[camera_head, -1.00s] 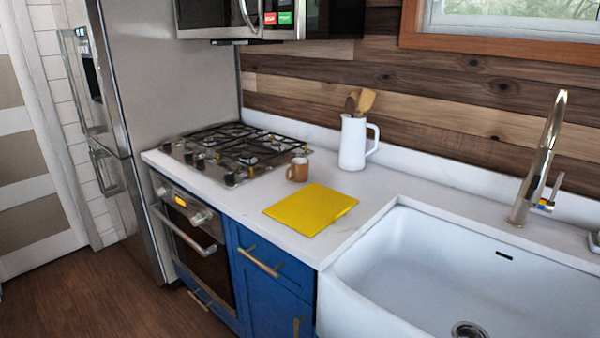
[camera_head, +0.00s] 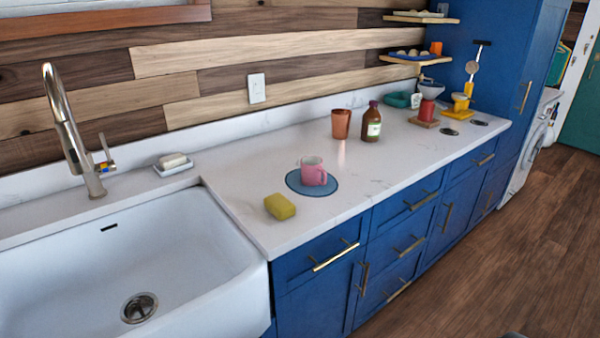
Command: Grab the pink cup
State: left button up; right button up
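The pink cup (camera_head: 313,172) stands upright on a round blue mat (camera_head: 295,184) on the white counter, to the right of the sink. Its handle side faces right and toward the front. Neither of my grippers shows in the head view.
A yellow sponge (camera_head: 280,207) lies in front of the cup, near the counter's front edge. A copper-coloured tumbler (camera_head: 341,124) and a brown bottle (camera_head: 372,122) stand behind it to the right. The white sink (camera_head: 190,255) is at left. Wooden floor (camera_head: 510,260) is clear at right.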

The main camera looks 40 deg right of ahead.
aim_at(312, 170)
jog(key=l+z, duration=0.1)
jog(key=z, duration=1.15)
